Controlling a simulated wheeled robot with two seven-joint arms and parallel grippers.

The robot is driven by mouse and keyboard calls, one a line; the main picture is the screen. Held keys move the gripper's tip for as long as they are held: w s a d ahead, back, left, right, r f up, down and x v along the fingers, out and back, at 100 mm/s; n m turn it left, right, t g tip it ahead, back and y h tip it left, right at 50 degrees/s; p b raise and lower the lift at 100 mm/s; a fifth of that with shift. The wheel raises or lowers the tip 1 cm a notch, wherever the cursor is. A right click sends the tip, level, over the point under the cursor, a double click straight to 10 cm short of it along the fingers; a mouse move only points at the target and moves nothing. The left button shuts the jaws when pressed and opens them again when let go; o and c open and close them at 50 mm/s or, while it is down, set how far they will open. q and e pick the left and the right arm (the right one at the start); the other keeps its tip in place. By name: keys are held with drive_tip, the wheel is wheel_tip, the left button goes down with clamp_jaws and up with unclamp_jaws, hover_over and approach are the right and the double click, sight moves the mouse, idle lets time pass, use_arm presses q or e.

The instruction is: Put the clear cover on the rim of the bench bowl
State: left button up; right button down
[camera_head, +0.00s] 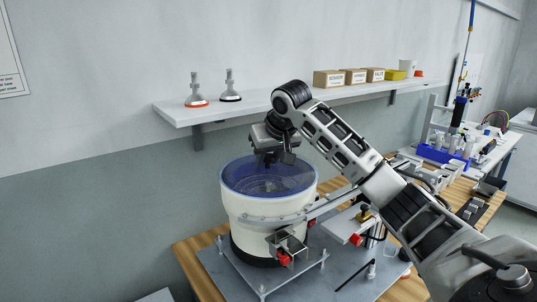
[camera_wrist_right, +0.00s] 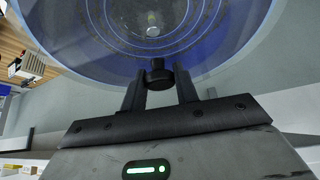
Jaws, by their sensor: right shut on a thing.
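The bench bowl (camera_head: 248,222) is a large white drum on the bench. The clear cover (camera_head: 236,178), a blue-tinted see-through disc, lies level over the bowl's mouth, lined up with its rim. I cannot tell whether it touches the rim all round. My right gripper (camera_head: 271,163) points down above the cover. In the right wrist view its two fingers (camera_wrist_right: 158,85) are shut on the cover's dark knob (camera_wrist_right: 158,72), and the cover (camera_wrist_right: 95,70) spreads out beyond them. The bowl's ringed inside shows through the cover. My left gripper is not in view.
A track with a small metal box (camera_head: 287,245) sits at the bowl's front right. Gantry equipment (camera_head: 455,140) stands farther right.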

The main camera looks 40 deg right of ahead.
drive_tip(key=c, duration=1.1)
unclamp_jaws()
drive_tip(key=shift+o, duration=0.2)
drive_tip(key=shift+r, duration=0.25)
drive_tip(key=v, duration=1.2)
drive_tip(key=shift+r+b, duration=0.35)
drive_tip(key=shift+b, duration=0.05)
